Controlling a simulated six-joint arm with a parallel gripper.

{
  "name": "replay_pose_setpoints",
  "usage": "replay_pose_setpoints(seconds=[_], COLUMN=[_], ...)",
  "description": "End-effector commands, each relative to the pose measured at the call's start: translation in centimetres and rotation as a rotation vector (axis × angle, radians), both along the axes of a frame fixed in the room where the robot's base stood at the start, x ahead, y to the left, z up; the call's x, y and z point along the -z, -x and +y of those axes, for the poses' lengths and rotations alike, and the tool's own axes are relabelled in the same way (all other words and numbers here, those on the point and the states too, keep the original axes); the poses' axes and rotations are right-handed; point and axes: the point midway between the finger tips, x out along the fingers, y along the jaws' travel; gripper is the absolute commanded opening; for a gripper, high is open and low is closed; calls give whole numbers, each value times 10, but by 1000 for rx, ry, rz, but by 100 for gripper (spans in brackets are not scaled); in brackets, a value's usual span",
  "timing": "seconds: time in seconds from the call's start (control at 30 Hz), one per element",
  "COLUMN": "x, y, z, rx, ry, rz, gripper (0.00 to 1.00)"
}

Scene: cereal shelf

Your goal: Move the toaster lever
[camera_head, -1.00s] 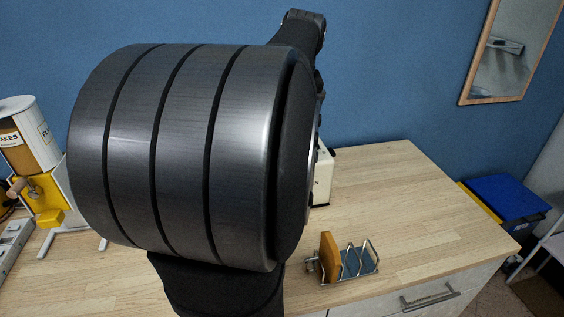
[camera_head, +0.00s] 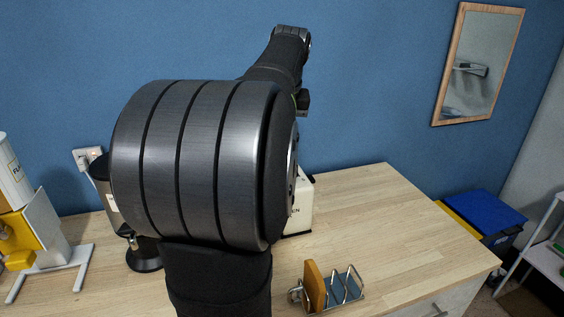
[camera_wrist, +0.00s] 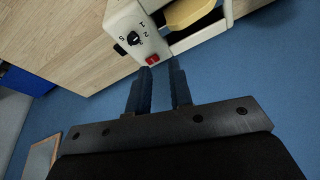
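The cream toaster (camera_head: 302,212) stands on the counter against the blue wall, mostly hidden behind my arm in the head view. In the wrist view the toaster (camera_wrist: 125,22) is at the top, with a black dial and numbers on its end face. A small red piece (camera_wrist: 152,59), apparently the lever, sits at the face's lower edge. A slice of bread (camera_wrist: 188,12) shows in the toaster. My gripper (camera_wrist: 161,65) has its two dark fingers apart, with the tips close to the red piece. Contact cannot be told. The head view hides the fingers.
A wire toast rack (camera_head: 341,288) holding a brown slice stands at the counter's front. A yellow and white cereal dispenser (camera_head: 35,230) and a dark appliance (camera_head: 143,252) are at left. The counter's right part (camera_head: 400,225) is clear.

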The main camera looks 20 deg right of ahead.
Motion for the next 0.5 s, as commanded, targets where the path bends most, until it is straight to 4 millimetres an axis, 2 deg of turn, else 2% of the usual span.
replay_pose_setpoints(seconds=[0.03,0.1,0.5], x=[7,14,69], y=[-9,-19,-62], z=[-11,-24,-96], rx=[60,150,678], ry=[-23,-53,-178], rz=[27,63,265], gripper=[10,0,0])
